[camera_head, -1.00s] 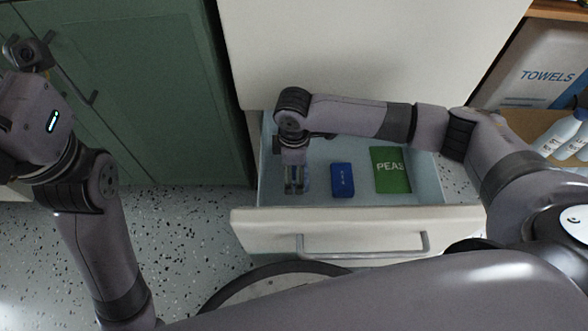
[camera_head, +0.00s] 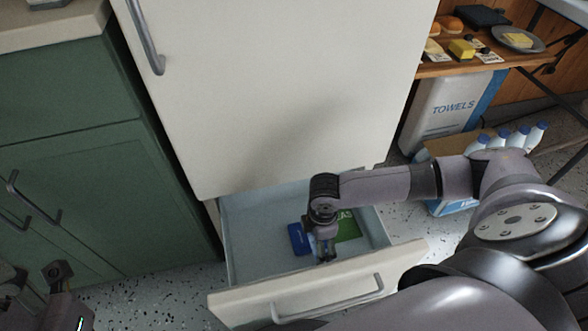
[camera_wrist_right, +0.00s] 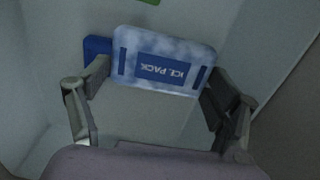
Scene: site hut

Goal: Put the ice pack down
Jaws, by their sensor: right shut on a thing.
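The ice pack (camera_wrist_right: 165,62), pale blue-white with a dark blue label, is held upright between the fingers of my right gripper (camera_wrist_right: 157,88) in the right wrist view. My right gripper (camera_head: 326,256) also shows in the head view, pointing down inside the open drawer (camera_head: 300,293); the ice pack is hard to make out there. Whether the pack touches the drawer floor cannot be told. My left gripper (camera_head: 60,274) is partly visible at the lower left, away from the drawer; its jaws are unclear.
A blue box (camera_head: 299,239) and a green PEAS packet (camera_head: 347,227) lie in the drawer, partly covered by my right gripper. The blue box (camera_wrist_right: 97,46) shows behind the pack. The drawer's left part is clear. A white fridge door (camera_head: 280,90) stands above.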

